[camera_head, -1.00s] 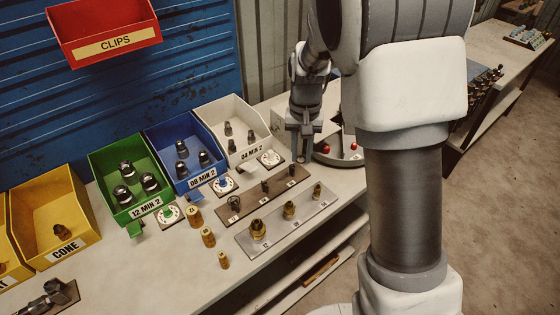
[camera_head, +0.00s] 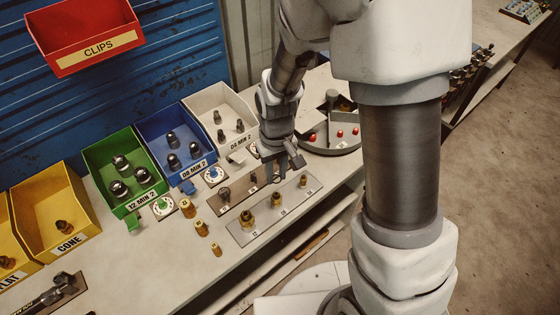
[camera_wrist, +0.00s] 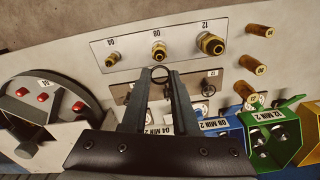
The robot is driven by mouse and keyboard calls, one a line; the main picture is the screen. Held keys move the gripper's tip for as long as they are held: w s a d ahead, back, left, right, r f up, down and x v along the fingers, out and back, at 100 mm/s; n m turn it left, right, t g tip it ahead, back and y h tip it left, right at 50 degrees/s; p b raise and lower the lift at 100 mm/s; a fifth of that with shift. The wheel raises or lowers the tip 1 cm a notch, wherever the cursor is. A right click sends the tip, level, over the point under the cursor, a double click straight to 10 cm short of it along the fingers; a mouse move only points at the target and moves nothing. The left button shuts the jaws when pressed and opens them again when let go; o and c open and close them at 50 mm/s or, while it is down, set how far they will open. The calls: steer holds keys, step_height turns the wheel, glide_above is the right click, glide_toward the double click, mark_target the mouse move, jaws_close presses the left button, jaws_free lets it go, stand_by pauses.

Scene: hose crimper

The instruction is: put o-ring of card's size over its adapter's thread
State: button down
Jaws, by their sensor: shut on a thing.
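My gripper (camera_wrist: 160,84) is shut on a small dark o-ring (camera_wrist: 160,71), held at the fingertips. In the head view my gripper (camera_head: 284,168) is over the right part of the brown o-ring board (camera_head: 238,193); the ring is too small to tell there. A grey plate bears three brass adapters with upright threads: size 12 (camera_head: 247,219), size 08 (camera_head: 277,198) and size 04 (camera_head: 303,180). In the wrist view the ring appears just short of the 08 adapter (camera_wrist: 158,51), apart from its thread. No size card is clearly readable.
Several brass cylinders (camera_head: 187,208) stand left of the plate. Green (camera_head: 103,155), blue (camera_head: 157,130) and white bins of fittings line the back, with round dials (camera_head: 163,207) in front. A round grey fixture with red knobs (camera_head: 340,132) stands at the right.

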mark_target(277, 194)
steer(key=shift+f, duration=0.1)
steer(key=shift+f+b, duration=2.55)
steer(key=shift+f, duration=0.25)
steer(key=shift+f+b, duration=0.9)
steer(key=shift+b, duration=0.1)
steer(key=c, duration=0.6)
jaws_free()
steer(key=shift+r, duration=0.2)
step_height(277, 194, up, 17)
steer(key=p, duration=0.1)
steer(key=shift+d, duration=0.1)
